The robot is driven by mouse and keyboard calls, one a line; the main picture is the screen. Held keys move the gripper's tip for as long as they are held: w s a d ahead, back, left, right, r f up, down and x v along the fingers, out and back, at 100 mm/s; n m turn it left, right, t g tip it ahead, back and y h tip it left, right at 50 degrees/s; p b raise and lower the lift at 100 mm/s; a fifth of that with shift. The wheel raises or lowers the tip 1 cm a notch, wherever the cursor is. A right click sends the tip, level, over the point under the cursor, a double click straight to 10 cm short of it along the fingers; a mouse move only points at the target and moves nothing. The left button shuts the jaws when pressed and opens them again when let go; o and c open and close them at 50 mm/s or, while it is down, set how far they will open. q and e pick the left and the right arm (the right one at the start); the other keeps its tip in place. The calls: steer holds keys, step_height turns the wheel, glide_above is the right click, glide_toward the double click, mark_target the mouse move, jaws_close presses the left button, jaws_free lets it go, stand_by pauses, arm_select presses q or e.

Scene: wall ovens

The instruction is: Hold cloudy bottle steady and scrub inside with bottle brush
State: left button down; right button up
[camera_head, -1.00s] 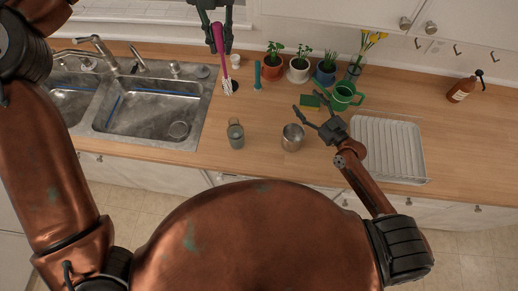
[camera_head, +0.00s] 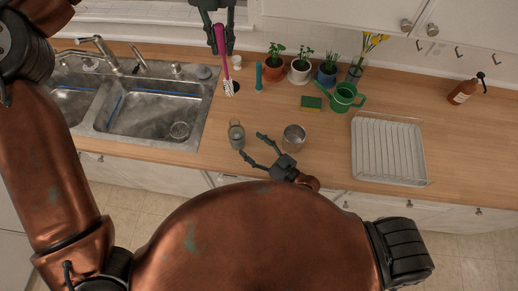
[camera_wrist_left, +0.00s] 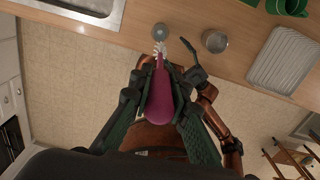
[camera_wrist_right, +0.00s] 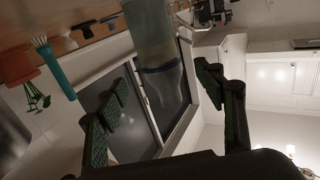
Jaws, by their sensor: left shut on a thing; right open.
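The cloudy bottle (camera_head: 236,135) stands upright on the counter right of the sink; it also shows in the right wrist view (camera_wrist_right: 155,40) and the left wrist view (camera_wrist_left: 164,31). My right gripper (camera_head: 251,145) is open, its spread fingers low beside the bottle and pointing at it, not closed on it. My left gripper (camera_head: 220,46) is shut on the pink handle of the bottle brush (camera_head: 221,40). The brush hangs with its white bristles (camera_head: 228,88) down, up and behind the bottle in the head view. The bristles are outside the bottle.
A metal cup (camera_head: 293,137) stands close to my right gripper. A sponge (camera_head: 311,102), green watering can (camera_head: 345,97), teal brush (camera_head: 259,77) and potted plants (camera_head: 300,70) are behind. A dish rack (camera_head: 388,150) is at right, the sink (camera_head: 150,110) at left.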

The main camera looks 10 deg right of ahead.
mark_target(237, 133)
steer(key=x, duration=0.8)
steer(key=shift+w+a, duration=0.25)
steer(key=shift+w, duration=0.1)
steer(key=c, duration=1.7)
